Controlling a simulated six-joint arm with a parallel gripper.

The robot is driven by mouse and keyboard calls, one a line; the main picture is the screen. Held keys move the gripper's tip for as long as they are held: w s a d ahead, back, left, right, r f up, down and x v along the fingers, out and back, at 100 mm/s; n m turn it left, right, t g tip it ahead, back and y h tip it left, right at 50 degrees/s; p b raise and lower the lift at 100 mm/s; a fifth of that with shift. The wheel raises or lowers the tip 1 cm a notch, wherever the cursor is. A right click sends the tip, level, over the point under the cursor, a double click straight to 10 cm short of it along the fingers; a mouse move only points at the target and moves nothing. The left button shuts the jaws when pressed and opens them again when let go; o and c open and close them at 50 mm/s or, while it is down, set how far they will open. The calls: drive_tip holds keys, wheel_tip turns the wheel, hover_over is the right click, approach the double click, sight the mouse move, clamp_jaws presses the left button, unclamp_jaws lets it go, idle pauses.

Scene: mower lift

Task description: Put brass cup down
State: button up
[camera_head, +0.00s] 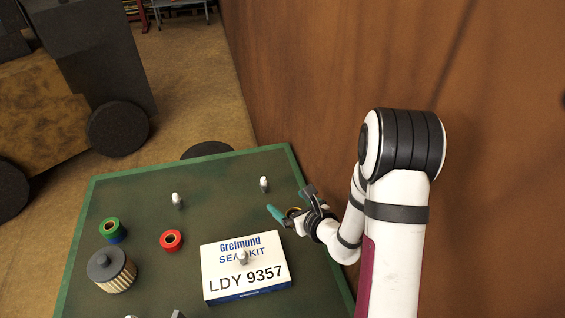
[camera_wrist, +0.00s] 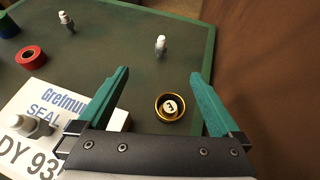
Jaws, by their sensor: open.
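The brass cup (camera_wrist: 159,114) is a small round gold-rimmed dish, dark inside, with a white lettered piece in its middle. In the wrist view it appears to rest upright on the green table, between the spread teal fingers of my gripper (camera_wrist: 160,75) and touching neither. In the head view my gripper (camera_head: 291,204) is low over the table's right side, beyond the box's right corner. There the cup (camera_head: 294,210) is mostly hidden by the gripper, with only a bit of yellow showing.
The green table (camera_head: 140,215) carries a white seal kit box (camera_head: 220,277), a red ring (camera_head: 171,241), a green-and-blue spool (camera_head: 111,230) and a filter (camera_head: 112,270). Small white-topped bottles (camera_head: 177,200) (camera_head: 264,184) stand farther back. A brown wall (camera_head: 300,90) rises close on the right.

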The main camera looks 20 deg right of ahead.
drive_tip(key=s+a+r+n+g+y, duration=0.2)
drive_tip(key=a+r+n+g+y, duration=0.1)
drive_tip(key=a+n+g+y, duration=0.3)
drive_tip(key=s+a+r+n+g+y, duration=0.3)
drive_tip(key=a+n, duration=0.4)
drive_tip(key=a, duration=0.1)
drive_tip(key=s+n+g+h, duration=0.9)
drive_tip(key=n+g+h, duration=0.45)
drive_tip(key=n, duration=0.65)
drive_tip(key=w+d+r+n+t+h, duration=0.4)
drive_tip(key=r+n+t, duration=0.5)
drive_tip(key=n, duration=0.5)
drive_tip(key=w+d+r+n+t+h, duration=0.3)
drive_tip(key=d+r+n+t, duration=0.35)
drive_tip(key=n+t, duration=0.6)
drive_tip(key=s+d+f+m+g+y, duration=0.1)
drive_tip(key=s+d+f+m+g, duration=0.25)
drive_tip(key=s+m, duration=0.4)
drive_tip(key=s+d+f+m+g+y, duration=0.1)
drive_tip(key=s+d+f+m+g, duration=0.1)
drive_tip(key=s+m+g, duration=0.45)
drive_tip(key=s+a+f+m+y, duration=0.1)
drive_tip(key=s+a+m+y, duration=0.2)
drive_tip(key=m, duration=0.5)
drive_tip(key=s+a+f+m+g+y, duration=0.1)
drive_tip(key=s+a+m+y, duration=0.3)
drive_tip(key=m, duration=0.4)
drive_tip(key=shift+s+a+f, duration=0.45)
drive_tip(key=shift+s+f, duration=0.15)
drive_tip(key=shift+s, duration=0.65)
